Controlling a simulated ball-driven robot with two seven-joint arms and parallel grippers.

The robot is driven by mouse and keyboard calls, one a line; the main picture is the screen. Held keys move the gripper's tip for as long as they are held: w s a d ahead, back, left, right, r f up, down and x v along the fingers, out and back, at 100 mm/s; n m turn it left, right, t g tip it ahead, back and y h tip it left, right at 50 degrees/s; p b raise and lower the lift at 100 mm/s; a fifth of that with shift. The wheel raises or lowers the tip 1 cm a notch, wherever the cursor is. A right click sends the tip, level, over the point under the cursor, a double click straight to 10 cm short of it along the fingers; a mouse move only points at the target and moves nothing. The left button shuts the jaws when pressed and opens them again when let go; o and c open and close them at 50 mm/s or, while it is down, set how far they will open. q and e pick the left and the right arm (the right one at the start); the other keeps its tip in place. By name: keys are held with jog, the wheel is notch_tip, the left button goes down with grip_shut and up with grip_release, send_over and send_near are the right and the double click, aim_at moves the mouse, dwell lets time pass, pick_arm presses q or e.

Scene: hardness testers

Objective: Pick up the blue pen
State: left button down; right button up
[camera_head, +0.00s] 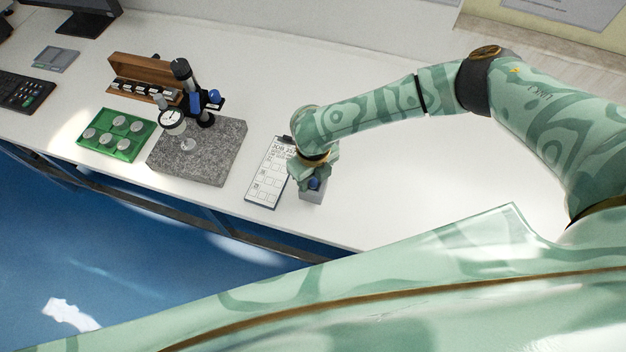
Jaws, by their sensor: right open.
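A small blue end, likely the blue pen (314,184), shows at the top of a small grey holder (312,196) near the front edge of the white table. Most of the pen is hidden by the holder and by my right gripper. My right gripper (310,178) is open. It is over the holder, with its fingers close around the blue end; whether they touch it cannot be told. My left gripper is not in view.
A clipboard (268,180) lies just left of the holder. Further left are a granite plate (210,160) bearing a dial gauge stand (187,85), a green tray (107,154) of metal discs, a wooden box (135,68) and a keypad (22,92). Table (420,170) right of the holder is clear.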

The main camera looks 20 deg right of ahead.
jog(key=shift+c, duration=0.9)
grip_shut()
jog(key=shift+r, duration=0.35)
notch_tip(320, 180, up, 3)
jog(key=shift+f+p, duration=0.2)
jog(key=shift+p, duration=0.3)
jog(key=s+a+r, duration=0.1)
jog(key=a+r, duration=0.3)
jog(key=a, duration=0.3)
jog(key=s+a+r+p, duration=0.1)
jog(key=s+a+r, duration=0.1)
jog(key=a+r, duration=0.3)
jog(key=shift+a+r, duration=0.3)
jog(key=shift+a, duration=0.6)
